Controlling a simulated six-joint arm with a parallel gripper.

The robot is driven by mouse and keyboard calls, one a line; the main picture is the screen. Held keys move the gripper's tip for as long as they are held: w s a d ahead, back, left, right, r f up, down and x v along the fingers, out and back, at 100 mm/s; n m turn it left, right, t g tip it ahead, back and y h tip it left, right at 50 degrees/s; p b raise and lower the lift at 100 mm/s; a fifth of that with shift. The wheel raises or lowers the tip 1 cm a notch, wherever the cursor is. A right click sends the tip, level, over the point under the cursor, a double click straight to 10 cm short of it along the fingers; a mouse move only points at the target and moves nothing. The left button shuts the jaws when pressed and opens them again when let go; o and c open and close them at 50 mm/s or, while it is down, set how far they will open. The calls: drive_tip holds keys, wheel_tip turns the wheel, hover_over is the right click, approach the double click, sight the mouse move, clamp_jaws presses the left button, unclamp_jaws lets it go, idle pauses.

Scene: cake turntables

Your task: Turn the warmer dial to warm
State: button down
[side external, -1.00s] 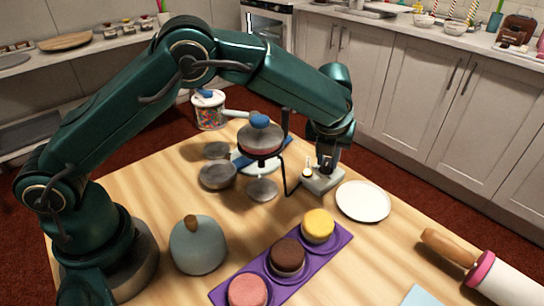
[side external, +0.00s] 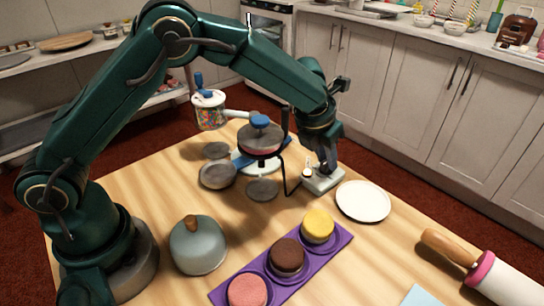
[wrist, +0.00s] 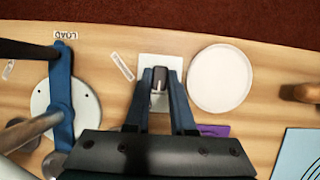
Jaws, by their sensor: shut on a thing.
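The warmer dial is a dark knob (wrist: 159,77) with a pale pointer line, on a small light square base (wrist: 176,62). In the side view the base (side external: 326,185) sits on the table beside the cake stand, and the knob is mostly hidden by my fingers. My gripper (wrist: 160,82) points down over the base with one finger on each side of the knob, shut on it; it also shows in the side view (side external: 325,163). The pointer line runs roughly along the fingers. I cannot make out any warm mark.
A white plate (side external: 363,201) lies just right of the base. A stand with a blue-topped cake press (side external: 260,139) and a thin black frame is close on the left. A purple tray (side external: 343,240) of small cakes is in front. A rolling pin (side external: 505,284) lies right.

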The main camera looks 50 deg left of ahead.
drive_tip(key=shift+s, duration=0.1)
drive_tip(key=c, duration=0.8)
unclamp_jaws()
drive_tip(key=shift+o, duration=0.2)
